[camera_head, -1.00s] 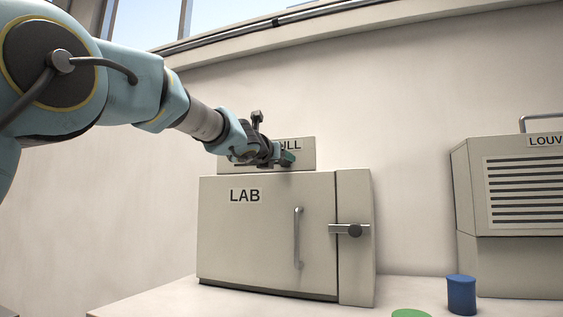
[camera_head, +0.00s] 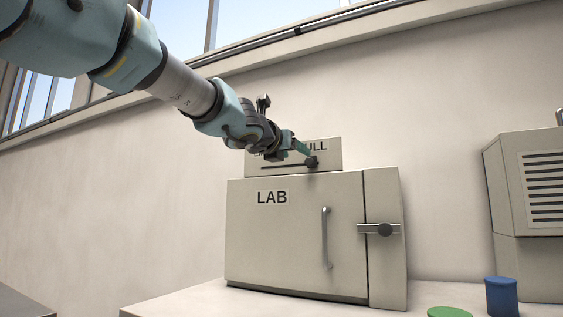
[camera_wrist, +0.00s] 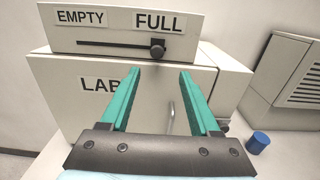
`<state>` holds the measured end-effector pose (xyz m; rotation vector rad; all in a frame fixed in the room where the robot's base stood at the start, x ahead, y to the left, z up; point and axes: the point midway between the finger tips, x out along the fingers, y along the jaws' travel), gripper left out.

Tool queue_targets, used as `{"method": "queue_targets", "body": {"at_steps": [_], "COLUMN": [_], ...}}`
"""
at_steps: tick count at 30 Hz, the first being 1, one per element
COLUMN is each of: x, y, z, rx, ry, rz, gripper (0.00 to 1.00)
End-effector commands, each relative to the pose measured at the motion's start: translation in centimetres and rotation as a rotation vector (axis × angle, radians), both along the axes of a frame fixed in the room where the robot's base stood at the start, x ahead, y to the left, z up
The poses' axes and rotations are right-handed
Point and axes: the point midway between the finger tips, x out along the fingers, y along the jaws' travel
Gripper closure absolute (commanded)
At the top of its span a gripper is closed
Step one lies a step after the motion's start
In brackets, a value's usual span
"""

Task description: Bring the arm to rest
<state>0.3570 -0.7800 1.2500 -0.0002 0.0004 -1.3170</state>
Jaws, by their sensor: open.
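My arm reaches from the upper left in the head view. My gripper (camera_head: 300,145) is in front of the upper box (camera_head: 325,160) on top of the furnace marked LAB (camera_head: 290,235). In the wrist view my gripper (camera_wrist: 160,85) has its two green fingers spread apart with nothing between them. The upper box carries EMPTY and FULL labels and a slot with a dark slider knob (camera_wrist: 157,47), which stands at the right end, under FULL. The knob also shows in the head view (camera_head: 311,162), just right of my fingertips.
The furnace door is shut, with a vertical handle (camera_head: 325,238) and a latch (camera_head: 378,229). A louvred unit (camera_head: 515,250) stands at the right. A blue cylinder (camera_head: 501,296) and a green disc (camera_head: 449,312) are on the bench (camera_head: 185,300). The wall at left is clear.

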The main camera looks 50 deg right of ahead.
Motion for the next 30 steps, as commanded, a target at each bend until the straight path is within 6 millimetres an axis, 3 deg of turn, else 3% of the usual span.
{"method": "queue_targets", "body": {"at_steps": [11, 14, 16, 20, 24, 30], "x": [0.8, 3.6, 6.6, 13.0, 18.9, 24.7], "y": [0.2, 1.3, 2.7, 6.9, 12.8, 23.0], "z": [-0.6, -2.5, -4.8, -10.3, -16.3, -25.1], "rx": [0.004, 0.012, 0.014, -0.007, -0.074, -0.254], "ry": [0.028, 0.130, 0.253, 0.544, 0.859, 1.291], "rz": [0.016, 0.072, 0.138, 0.311, 0.521, 0.855], "gripper": [0.37, 0.37, 0.37, 0.37, 0.37, 0.37]}}
